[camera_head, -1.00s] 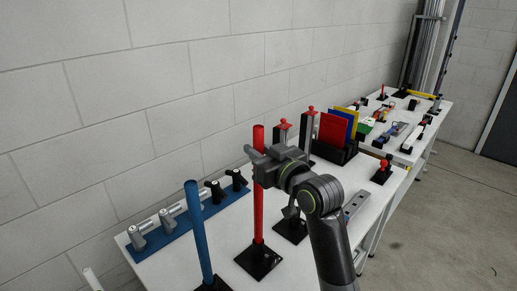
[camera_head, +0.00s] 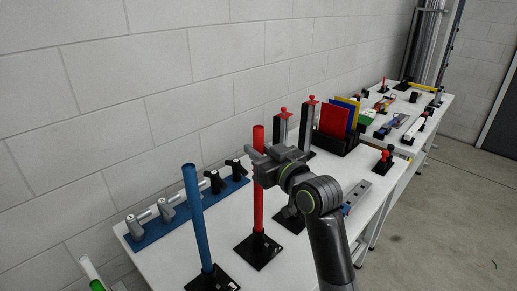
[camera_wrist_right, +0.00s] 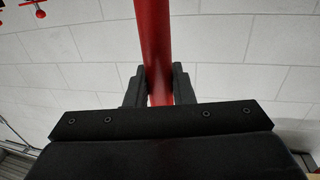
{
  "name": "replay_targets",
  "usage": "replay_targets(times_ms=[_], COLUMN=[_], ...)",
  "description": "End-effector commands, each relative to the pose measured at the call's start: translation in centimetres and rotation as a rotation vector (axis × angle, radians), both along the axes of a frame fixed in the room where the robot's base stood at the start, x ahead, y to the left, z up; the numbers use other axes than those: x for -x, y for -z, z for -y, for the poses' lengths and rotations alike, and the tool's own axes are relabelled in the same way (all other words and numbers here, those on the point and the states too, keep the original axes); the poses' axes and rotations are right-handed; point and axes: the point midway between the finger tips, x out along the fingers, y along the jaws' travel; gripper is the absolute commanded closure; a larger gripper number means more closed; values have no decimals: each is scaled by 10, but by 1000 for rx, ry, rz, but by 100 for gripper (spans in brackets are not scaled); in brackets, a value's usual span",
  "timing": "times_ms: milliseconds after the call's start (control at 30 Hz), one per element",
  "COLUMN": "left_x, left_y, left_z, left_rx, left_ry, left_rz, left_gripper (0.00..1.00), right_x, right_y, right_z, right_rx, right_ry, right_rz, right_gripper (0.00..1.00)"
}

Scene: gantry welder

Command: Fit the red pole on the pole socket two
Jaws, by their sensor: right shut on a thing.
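The red pole (camera_head: 258,205) is upright in the head view, and its lower end meets the collar of a black square base (camera_head: 258,251) on the white table. I cannot tell how deep it sits in that socket. My right gripper (camera_head: 256,164) is shut on the pole's upper part, below its top. In the right wrist view the pole (camera_wrist_right: 153,45) runs up between the two dark fingers (camera_wrist_right: 160,88). No label shows which socket is number two. My left gripper is not in view.
A blue pole (camera_head: 196,215) stands on a black base to the left. Another black base (camera_head: 290,220) is partly behind my right arm. A blue rail with grey and black handles (camera_head: 170,225) lies along the wall. Coloured panels (camera_head: 333,122) stand farther back.

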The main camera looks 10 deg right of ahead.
Motion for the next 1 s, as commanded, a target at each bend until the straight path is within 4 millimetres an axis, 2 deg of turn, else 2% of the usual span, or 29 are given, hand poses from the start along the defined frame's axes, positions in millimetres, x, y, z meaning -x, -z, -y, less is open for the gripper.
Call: replay_targets(times_ms=[267, 300, 500, 833, 1000], left_x=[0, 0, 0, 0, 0], left_y=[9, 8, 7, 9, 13], left_z=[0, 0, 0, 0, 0], left_rx=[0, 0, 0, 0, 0], left_ry=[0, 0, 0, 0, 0], left_rz=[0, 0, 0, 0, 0], left_gripper=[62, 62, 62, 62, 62], right_x=[0, 0, 0, 3, 20], right_y=[13, 11, 11, 12, 13], right_z=[0, 0, 0, 2, 9], right_rx=[0, 0, 0, 1, 2], right_ry=[0, -1, 0, 0, 1], right_rz=[1, 1, 1, 0, 2], right_gripper=[100, 76, 53, 53, 53])
